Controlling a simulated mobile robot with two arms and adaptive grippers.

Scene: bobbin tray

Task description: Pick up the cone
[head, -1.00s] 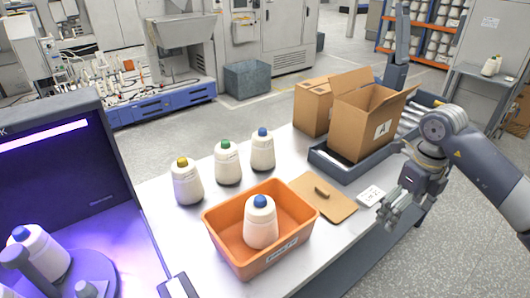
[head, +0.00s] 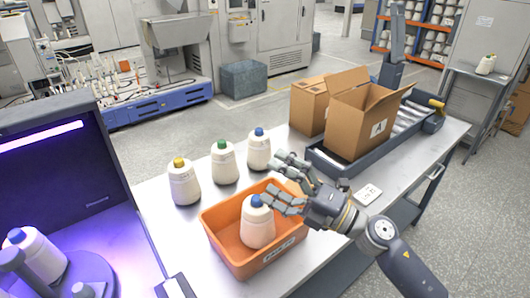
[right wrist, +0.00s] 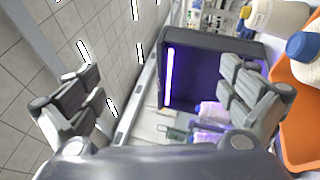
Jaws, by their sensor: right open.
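A white cone with a blue cap (head: 258,224) stands upright in the orange tray (head: 222,250) on the table. My right gripper (head: 276,180) is open and empty, close to the cap on its right and far side; whether it touches cannot be told. In the right wrist view, the open fingers of my right gripper (right wrist: 165,95) have nothing between them. There the blue-capped cone (right wrist: 303,48) and the orange tray (right wrist: 292,115) sit at the right edge, outside the fingers. My left gripper is not in view.
Cones with yellow (head: 184,182), green (head: 225,162) and blue (head: 259,150) caps stand behind the tray. A purple-lit booth (head: 60,165) holds another cone (head: 38,255) at left. An open carton (head: 360,120) stands at the back right.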

